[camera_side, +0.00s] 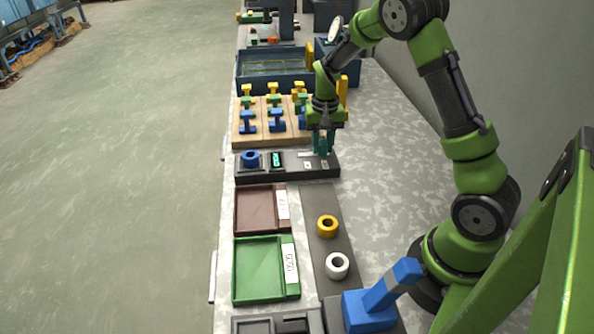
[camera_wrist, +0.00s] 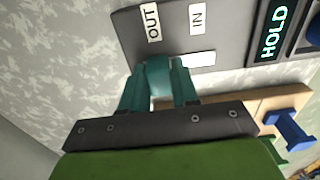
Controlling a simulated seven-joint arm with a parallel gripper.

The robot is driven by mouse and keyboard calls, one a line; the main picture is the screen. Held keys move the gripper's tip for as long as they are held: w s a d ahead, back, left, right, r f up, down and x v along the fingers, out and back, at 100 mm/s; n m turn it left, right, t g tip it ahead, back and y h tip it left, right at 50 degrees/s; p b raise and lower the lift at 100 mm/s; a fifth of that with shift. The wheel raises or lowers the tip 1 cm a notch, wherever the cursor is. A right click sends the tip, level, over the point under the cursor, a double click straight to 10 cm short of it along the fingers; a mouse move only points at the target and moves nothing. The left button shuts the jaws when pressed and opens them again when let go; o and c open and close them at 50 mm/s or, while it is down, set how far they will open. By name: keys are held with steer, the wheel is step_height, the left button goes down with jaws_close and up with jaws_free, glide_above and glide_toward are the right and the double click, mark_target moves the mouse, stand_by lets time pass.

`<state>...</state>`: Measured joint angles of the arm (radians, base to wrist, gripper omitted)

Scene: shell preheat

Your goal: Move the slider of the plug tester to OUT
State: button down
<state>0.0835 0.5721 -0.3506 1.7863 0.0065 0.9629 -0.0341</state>
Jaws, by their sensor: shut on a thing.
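The plug tester (camera_side: 293,170) is a dark grey box on the bench. In the wrist view its panel (camera_wrist: 175,38) has an OUT label (camera_wrist: 152,22) at left and an IN label (camera_wrist: 197,19) to its right. The lit display (camera_wrist: 274,33) reads HOLD. My gripper (camera_side: 322,150) is down at the tester's right end. In the wrist view its teal fingers (camera_wrist: 159,85) are shut on the slider (camera_wrist: 159,76), which is mostly hidden between them. The slider lines up with OUT. A bare white strip (camera_wrist: 199,59) shows beside it, below IN.
A blue ring-shaped part (camera_side: 251,158) sits at the tester's left end. Behind stands a wooden rack (camera_side: 240,138) with blue, yellow and green pieces. In front lie a brown tray (camera_side: 254,210), a green tray (camera_side: 258,270), a yellow ring (camera_side: 327,226) and a white ring (camera_side: 337,265).

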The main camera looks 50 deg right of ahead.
mark_target(325, 142)
steer(key=shift+s+d+r, duration=0.1)
steer(key=shift+s+d, duration=0.05)
steer(key=shift+d, duration=0.1)
steer(key=c, duration=1.1)
jaws_free()
steer(key=shift+o, duration=0.9)
steer(key=shift+a, duration=0.1)
step_height(325, 142, up, 17)
